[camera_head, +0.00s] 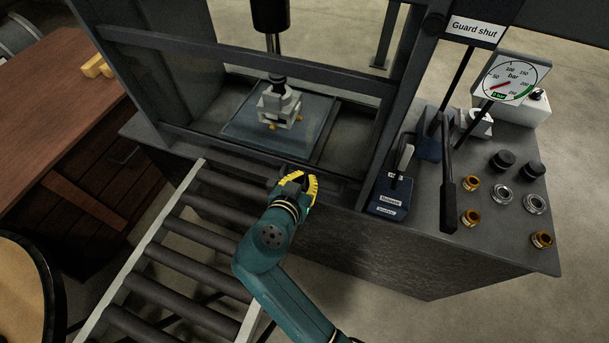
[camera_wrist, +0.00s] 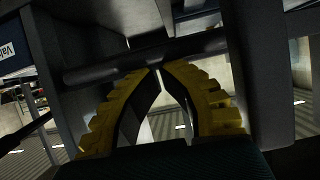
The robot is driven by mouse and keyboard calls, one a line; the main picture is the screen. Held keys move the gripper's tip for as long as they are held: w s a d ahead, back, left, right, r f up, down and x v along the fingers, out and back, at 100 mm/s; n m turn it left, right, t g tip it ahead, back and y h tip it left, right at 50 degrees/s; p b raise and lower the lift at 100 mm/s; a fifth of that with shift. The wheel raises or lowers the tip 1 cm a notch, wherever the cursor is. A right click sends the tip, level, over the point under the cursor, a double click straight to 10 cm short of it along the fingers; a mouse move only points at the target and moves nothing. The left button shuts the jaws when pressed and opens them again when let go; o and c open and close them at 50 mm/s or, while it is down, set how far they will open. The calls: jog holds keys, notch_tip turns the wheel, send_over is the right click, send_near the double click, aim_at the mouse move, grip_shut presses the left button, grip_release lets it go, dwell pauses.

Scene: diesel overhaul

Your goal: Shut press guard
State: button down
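The press (camera_head: 412,75) has a dark frame, with a wide dark crossbar (camera_head: 215,47) over its front opening. A lower rail (camera_head: 235,163) runs along the bottom of the opening. I cannot tell which bars belong to the guard or how far it is shut. My gripper (camera_head: 297,181), with yellow fingers, is at the front of the lower rail, right of its middle. In the wrist view, its fingertips (camera_wrist: 157,69) meet, with nothing visible between the fingers. A dark round bar (camera_wrist: 100,72) crosses right at the tips; contact is unclear.
A pale metal part (camera_head: 279,105) sits on a plate inside the press, under the ram (camera_head: 270,15). A roller conveyor (camera_head: 190,235) lies in front. On the right bench are levers (camera_head: 448,192), a gauge (camera_head: 511,80) and small rings. A "Guard shut" sign (camera_head: 474,28) hangs top right.

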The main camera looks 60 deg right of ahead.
jog(key=shift+f+b, duration=0.45)
jog(key=shift+f, duration=0.7)
jog(key=r+p, duration=0.2)
jog(key=r, duration=0.1)
jog(key=r+p, duration=0.1)
jog(key=shift+d+r, duration=0.25)
jog(key=shift+d, duration=0.05)
jog(key=v, duration=0.9)
jog(key=shift+a+p, duration=0.3)
